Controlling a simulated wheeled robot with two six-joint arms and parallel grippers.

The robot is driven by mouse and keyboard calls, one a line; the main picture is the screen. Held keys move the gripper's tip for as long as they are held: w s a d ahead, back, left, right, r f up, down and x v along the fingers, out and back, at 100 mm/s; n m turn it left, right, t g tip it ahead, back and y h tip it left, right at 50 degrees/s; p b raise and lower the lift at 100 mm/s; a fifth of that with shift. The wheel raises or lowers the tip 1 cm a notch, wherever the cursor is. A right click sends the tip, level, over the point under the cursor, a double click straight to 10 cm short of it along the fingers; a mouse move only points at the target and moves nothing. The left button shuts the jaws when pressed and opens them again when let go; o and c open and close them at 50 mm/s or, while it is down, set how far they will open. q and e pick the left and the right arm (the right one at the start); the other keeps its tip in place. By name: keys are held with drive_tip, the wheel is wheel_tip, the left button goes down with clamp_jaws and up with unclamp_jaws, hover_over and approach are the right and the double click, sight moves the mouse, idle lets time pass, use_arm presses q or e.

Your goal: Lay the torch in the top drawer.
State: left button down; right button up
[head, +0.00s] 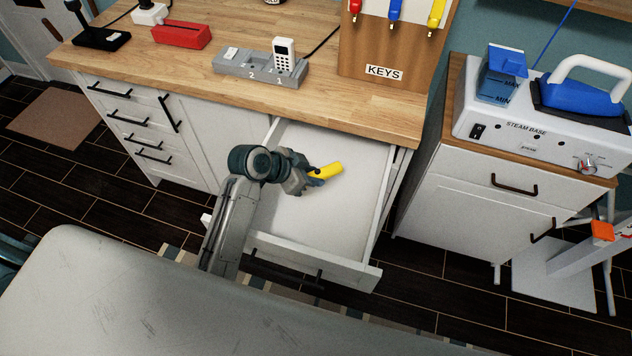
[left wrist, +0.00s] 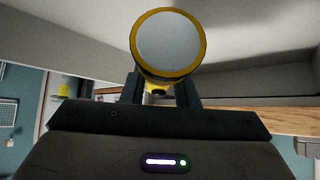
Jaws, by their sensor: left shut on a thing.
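The yellow torch (head: 331,170) is held in my left gripper (head: 314,175), over the open top drawer (head: 362,252) in the head view. The drawer is pulled out below the wooden counter, and its white inside looks empty. In the left wrist view the torch (left wrist: 168,45) points its round pale lens end at the camera, between the two dark fingers (left wrist: 160,90). White drawer walls show around and behind it there. I cannot tell whether the torch touches the drawer floor. My right gripper is not in view.
The wooden counter (head: 200,75) overhangs the drawer's back. On it stand a grey numbered dock (head: 240,66) with a white handset, a red block (head: 181,35) and a key board (head: 385,50). A cabinet with a steam iron (head: 580,95) stands to the right.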

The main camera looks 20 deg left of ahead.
use_arm(q)
wheel_tip(320, 180, down, 2)
drive_tip(key=shift+d+f, duration=0.1)
wheel_tip(320, 180, down, 4)
drive_tip(key=shift+w+f+p, duration=0.1)
drive_tip(key=shift+f+p, duration=0.1)
drive_tip(key=shift+p, duration=0.3)
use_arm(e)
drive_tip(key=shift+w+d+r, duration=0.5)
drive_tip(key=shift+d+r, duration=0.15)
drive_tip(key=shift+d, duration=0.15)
use_arm(q)
drive_tip(key=c, duration=1.1)
unclamp_jaws()
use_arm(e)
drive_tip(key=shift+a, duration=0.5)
